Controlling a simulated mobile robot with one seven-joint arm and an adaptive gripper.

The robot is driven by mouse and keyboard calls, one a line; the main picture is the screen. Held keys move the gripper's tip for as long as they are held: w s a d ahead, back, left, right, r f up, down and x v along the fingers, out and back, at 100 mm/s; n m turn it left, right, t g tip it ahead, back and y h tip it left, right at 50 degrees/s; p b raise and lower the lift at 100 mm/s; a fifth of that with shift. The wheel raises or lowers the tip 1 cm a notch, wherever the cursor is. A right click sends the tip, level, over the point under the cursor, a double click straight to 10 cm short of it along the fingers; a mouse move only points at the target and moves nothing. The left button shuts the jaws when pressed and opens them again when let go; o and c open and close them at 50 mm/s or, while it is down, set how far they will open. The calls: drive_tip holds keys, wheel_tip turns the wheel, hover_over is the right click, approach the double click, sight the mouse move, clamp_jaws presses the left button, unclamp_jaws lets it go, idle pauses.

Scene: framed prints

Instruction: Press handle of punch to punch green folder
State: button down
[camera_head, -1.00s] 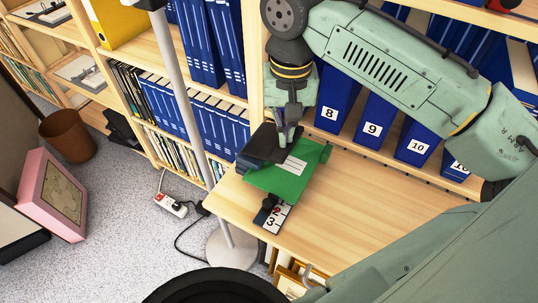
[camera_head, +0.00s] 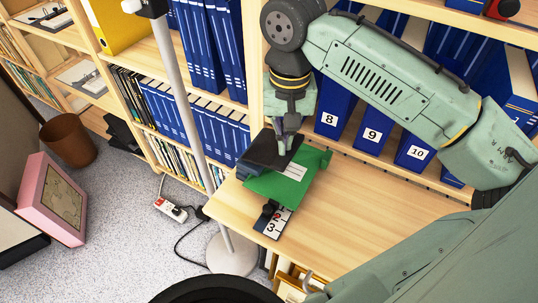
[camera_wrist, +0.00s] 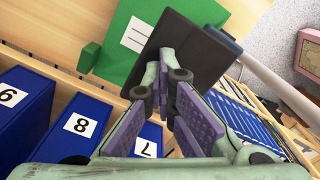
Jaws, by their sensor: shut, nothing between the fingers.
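The dark hole punch (camera_head: 262,153) stands at the left end of the wooden desk, against the shelf. The green folder (camera_head: 292,176) lies flat with one edge at the punch and has a white label. My gripper (camera_head: 285,150) points down over the punch's dark top plate, with its fingertips at or very near that plate. In the wrist view the fingers (camera_wrist: 166,68) are closed together with nothing between them, in front of the dark handle plate (camera_wrist: 178,48); the folder (camera_wrist: 128,32) shows behind it. Contact with the handle is hard to tell.
Blue numbered binders (camera_head: 372,126) stand on the shelf behind the desk, close to my arm. A grey pole (camera_head: 190,90) rises left of the desk. A numbered strip (camera_head: 274,222) lies in front of the folder. The desk's right part (camera_head: 375,200) is clear.

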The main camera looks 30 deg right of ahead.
wheel_tip(320, 180, up, 7)
drive_tip(key=p, duration=0.6)
drive_tip(key=shift+r, duration=0.2)
drive_tip(key=shift+s, duration=0.15)
